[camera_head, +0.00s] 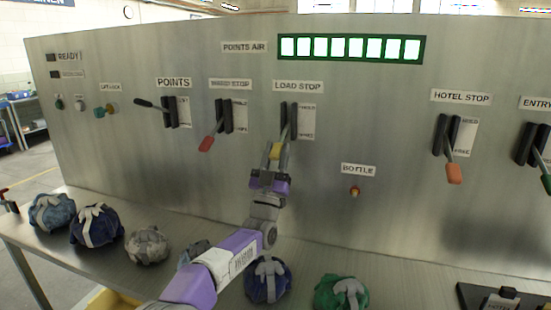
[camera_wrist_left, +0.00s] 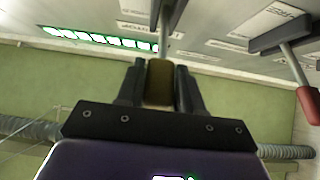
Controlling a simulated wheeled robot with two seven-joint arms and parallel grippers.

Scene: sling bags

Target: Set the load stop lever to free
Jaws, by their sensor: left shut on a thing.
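The load stop lever has a yellow handle (camera_head: 275,151) and a thin metal shaft, and comes out of a black slotted housing (camera_head: 288,120) under the LOAD STOP label (camera_head: 298,86). The lever slants down and out from the panel. A small plate (camera_head: 307,122) beside it carries small print near its top and bottom. My left gripper (camera_head: 272,168) is shut on the handle from below. In the left wrist view the handle (camera_wrist_left: 159,82) sits between the two black fingers, with the shaft running up from it. My right gripper is not in view.
The red-handled lever (camera_head: 206,143) stands close on the left, and the POINTS lever (camera_head: 146,103) beyond it. The HOTEL STOP lever (camera_head: 454,173) is farther right. A BOTTLE button (camera_head: 354,191) is at lower right. Several wrapped bags, including a green one (camera_head: 340,292), lie on the shelf below.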

